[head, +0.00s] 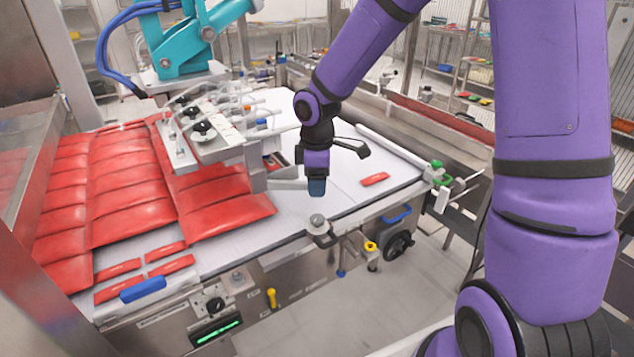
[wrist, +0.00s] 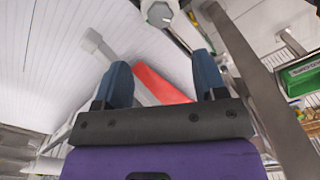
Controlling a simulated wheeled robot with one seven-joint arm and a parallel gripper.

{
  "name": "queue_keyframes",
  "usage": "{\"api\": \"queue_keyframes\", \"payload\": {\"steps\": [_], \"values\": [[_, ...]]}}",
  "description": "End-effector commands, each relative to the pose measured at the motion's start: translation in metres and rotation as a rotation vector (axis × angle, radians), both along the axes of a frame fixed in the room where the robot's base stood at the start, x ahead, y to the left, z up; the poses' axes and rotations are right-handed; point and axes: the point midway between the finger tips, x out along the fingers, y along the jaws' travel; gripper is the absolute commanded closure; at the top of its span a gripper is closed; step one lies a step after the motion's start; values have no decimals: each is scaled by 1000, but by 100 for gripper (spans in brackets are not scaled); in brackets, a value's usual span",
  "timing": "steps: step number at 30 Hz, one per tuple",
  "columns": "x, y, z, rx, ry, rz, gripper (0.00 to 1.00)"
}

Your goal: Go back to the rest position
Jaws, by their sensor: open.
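My gripper (head: 316,188) is at the end of my purple arm, above the front part of the white work surface (head: 340,165). In the wrist view its two blue fingers (wrist: 160,80) stand apart with a gap between them. A small red packet (head: 375,179) lies flat on the surface to the right of my gripper. In the wrist view a red strip (wrist: 158,86) shows beyond and between the fingers, and I see no contact with it. Nothing is held.
Large red packs (head: 130,180) cover the surface's left side, with several small red strips (head: 170,250) in front. A teal robot (head: 190,40) with a picker head (head: 215,125) stands behind them. A metal knob (head: 318,222) is just below my gripper at the front edge.

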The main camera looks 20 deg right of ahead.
Motion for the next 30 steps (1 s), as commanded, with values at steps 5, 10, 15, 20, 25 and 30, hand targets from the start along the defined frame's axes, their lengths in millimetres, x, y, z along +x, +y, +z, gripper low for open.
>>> {"api": "queue_keyframes", "payload": {"steps": [5, 10, 15, 20, 25, 30], "values": [[0, 0, 0, 0, 0, 0, 35], [-2, -1, 4, -7, -6, -11, 35], [-13, -10, 32, -44, -41, -93, 35], [-33, -22, 71, -81, -96, -227, 35], [-59, -33, 110, -96, -158, -375, 35], [-90, -42, 145, -87, -222, -524, 35]]}}
